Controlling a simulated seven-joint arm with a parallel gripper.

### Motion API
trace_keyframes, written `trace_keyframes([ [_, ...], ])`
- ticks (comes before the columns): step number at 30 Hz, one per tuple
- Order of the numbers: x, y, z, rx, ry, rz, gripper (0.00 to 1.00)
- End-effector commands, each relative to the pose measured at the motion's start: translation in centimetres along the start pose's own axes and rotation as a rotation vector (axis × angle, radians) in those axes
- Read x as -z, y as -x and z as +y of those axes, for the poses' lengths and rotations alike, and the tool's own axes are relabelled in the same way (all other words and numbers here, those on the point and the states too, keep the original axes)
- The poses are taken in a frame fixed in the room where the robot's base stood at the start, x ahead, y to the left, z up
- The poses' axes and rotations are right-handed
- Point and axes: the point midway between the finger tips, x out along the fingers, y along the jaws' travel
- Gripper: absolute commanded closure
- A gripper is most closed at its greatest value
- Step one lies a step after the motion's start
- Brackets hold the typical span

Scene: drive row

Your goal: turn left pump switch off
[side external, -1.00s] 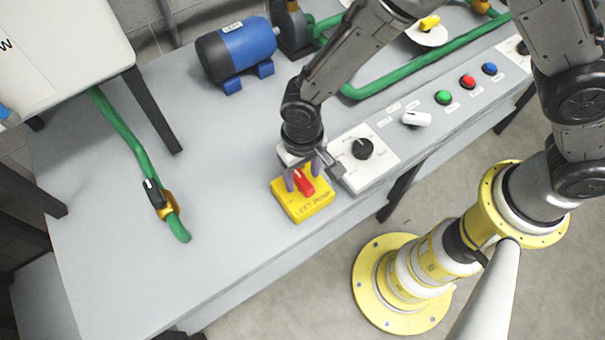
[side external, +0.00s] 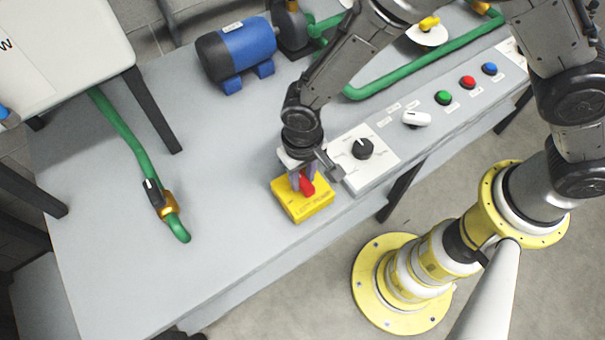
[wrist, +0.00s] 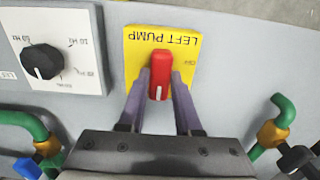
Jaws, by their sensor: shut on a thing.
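The left pump switch is a red handle (side external: 307,184) on a yellow box (side external: 312,208) labelled LEFT PUMP, near the front edge of the bench. In the wrist view the red handle (wrist: 161,75) stands lengthwise between my fingers on the yellow plate (wrist: 185,42). My gripper (side external: 302,178) points down over the box. It is shut on the red handle, with one purple finger on each side, as the wrist view also shows (wrist: 160,95).
A black dial on a white panel (side external: 385,170) sits close on the right. Beyond it are a white switch (side external: 416,119) and green, red and blue buttons. A blue motor (side external: 238,53) stands behind. A green pipe with a valve (side external: 157,195) lies left; the bench between is clear.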

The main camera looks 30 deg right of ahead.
Motion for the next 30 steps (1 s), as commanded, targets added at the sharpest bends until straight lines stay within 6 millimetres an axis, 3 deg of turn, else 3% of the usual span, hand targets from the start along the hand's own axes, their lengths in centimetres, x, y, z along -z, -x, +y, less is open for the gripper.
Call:
trace_keyframes([
  [11,-0.01,0.04,0.03,-0.001,0.117,-0.001,1.00],
  [30,0.02,0.11,0.00,0.000,0.696,0.000,1.00],
])
